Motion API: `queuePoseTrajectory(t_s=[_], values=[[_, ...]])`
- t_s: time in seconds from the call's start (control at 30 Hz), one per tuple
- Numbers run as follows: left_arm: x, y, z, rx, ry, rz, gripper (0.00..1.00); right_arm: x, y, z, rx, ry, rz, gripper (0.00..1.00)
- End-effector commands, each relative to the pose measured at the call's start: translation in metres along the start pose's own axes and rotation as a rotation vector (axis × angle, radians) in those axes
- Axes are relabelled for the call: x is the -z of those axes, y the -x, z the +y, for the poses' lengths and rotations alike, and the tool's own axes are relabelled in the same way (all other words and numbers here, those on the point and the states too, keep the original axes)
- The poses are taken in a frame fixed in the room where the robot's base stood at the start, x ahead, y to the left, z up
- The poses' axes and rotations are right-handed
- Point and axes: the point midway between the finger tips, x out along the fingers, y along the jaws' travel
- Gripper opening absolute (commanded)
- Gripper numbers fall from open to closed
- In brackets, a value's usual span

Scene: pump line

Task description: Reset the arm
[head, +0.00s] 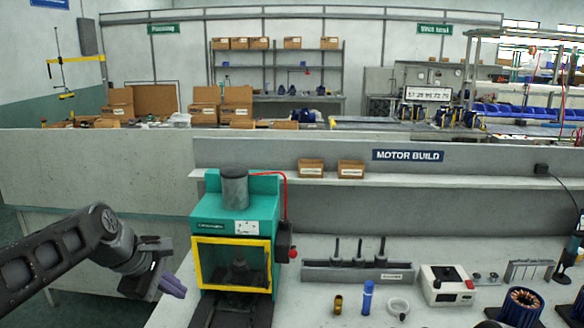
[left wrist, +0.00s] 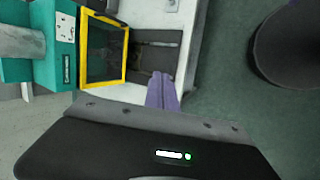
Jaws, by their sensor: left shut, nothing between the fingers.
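My left arm comes in from the left in the head view. My left gripper (head: 172,286) hangs in the air to the left of the green press, apart from it, over the bench's left end. Its purple fingers are together with nothing between them, and they also show in the left wrist view (left wrist: 161,92). The green press (head: 262,204) has a yellow-framed window (head: 232,240) and a grey cylinder on top. It shows sideways in the left wrist view (left wrist: 64,50). My right gripper is in neither view.
On the bench stand a rack with upright rods (head: 358,272), a brass part (head: 338,304), a blue bottle (head: 367,298), a white ring (head: 398,307), a white box (head: 446,286) and a copper-wound stator (head: 521,307). A shelf behind holds two cardboard boxes (head: 311,168).

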Motion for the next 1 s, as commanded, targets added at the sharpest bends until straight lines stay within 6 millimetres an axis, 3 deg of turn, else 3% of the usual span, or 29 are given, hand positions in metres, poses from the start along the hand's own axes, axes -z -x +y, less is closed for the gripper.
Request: queuePoseTrajectory(t_s=[0.27,0.43,0.57,0.67,0.8,0.9,1.0], values=[[0.005,-0.021,0.021,-0.122,-0.255,0.061,0.00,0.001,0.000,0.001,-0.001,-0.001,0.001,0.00],[-0.001,-0.077,0.011,-0.151,-0.486,0.102,0.00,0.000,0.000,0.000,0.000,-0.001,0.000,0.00],[-0.010,-0.135,-0.020,-0.134,-0.669,0.118,0.00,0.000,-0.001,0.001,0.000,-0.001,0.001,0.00],[-0.022,-0.190,-0.065,-0.098,-0.821,0.111,0.00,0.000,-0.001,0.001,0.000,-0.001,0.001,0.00],[-0.047,-0.258,-0.157,-0.025,-1.016,0.061,0.00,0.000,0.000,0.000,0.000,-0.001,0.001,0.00],[-0.070,-0.289,-0.231,0.030,-1.114,-0.004,0.00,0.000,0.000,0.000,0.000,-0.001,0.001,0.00],[-0.094,-0.305,-0.305,0.091,-1.165,-0.091,0.00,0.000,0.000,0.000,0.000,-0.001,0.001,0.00]])
